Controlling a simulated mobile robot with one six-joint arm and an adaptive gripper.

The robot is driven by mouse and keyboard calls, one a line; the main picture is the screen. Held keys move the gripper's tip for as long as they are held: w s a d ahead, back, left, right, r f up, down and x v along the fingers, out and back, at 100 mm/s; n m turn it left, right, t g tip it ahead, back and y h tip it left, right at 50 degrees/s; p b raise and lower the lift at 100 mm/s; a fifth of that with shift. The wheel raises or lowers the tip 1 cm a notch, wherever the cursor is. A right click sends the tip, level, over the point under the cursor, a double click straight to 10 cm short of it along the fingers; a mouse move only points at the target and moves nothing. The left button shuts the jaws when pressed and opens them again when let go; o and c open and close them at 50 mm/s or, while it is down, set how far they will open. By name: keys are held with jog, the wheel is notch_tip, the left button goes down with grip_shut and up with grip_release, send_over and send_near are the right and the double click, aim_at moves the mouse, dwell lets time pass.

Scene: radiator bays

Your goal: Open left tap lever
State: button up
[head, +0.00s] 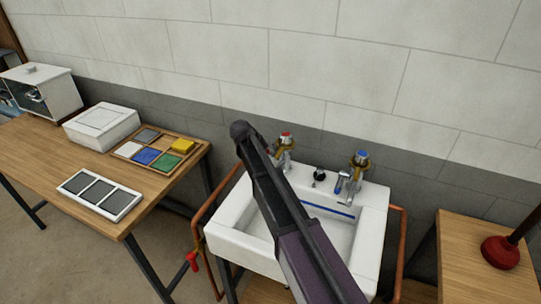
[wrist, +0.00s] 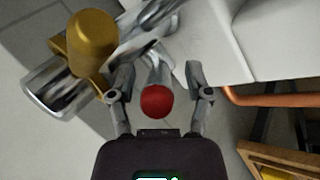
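My dark arm crosses in front of the sink, and I cannot make out my gripper in the head view. In the wrist view a brass cap (wrist: 93,42) sits on a chrome tap body. A lever with a red ball end (wrist: 156,100) points toward the camera. My gripper (wrist: 158,74) is open, with one finger on each side of the red ball and gaps between. The tap's base is partly hidden.
Copper pipes (head: 397,254) run down both sides of the sink, with a red handle (head: 192,260) at lower left. A wooden table (head: 62,165) with boxes and coloured tiles stands left. A plunger (head: 500,252) stands on a wooden stand at right.

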aim_at(268, 151)
dwell(0.4)
jog(key=n+t, duration=0.1)
jog(key=r+n+y, duration=0.1)
jog(key=shift+s+a+r+n+t+p, duration=0.2)
jog(key=shift+s+n+t+p, duration=0.1)
jog(key=shift+t+p, duration=0.1)
jog(key=shift+s+d+r+n+t+y+p, duration=0.2)
jog(key=shift+s+r+n+t+y+p, duration=0.15)
jog(key=shift+s+r+n+t+y, duration=0.5)
jog(key=shift+s+a+r+n+t, duration=0.2)
jog(key=shift+r+n+t, duration=0.25)
jog(key=shift+n, duration=0.5)
jog(key=s+d+f+m+g+y, duration=0.1)
jog(key=s+d+f+m+g, duration=0.1)
jog(key=s+d, duration=0.4)
jog(key=s+d+f+m+g+y, duration=0.1)
jog(key=s+d+m, duration=0.4)
jog(key=s, duration=0.6)
jog(key=s+d+f+m+g+y, duration=0.1)
jog(key=s+d+f+m+g, duration=0.2)
jog(key=s+d, duration=0.5)
jog(key=shift+s+d+m+g, duration=0.25)
jog(key=shift+m+g, duration=0.45)
jog(key=shift+g, duration=0.6)
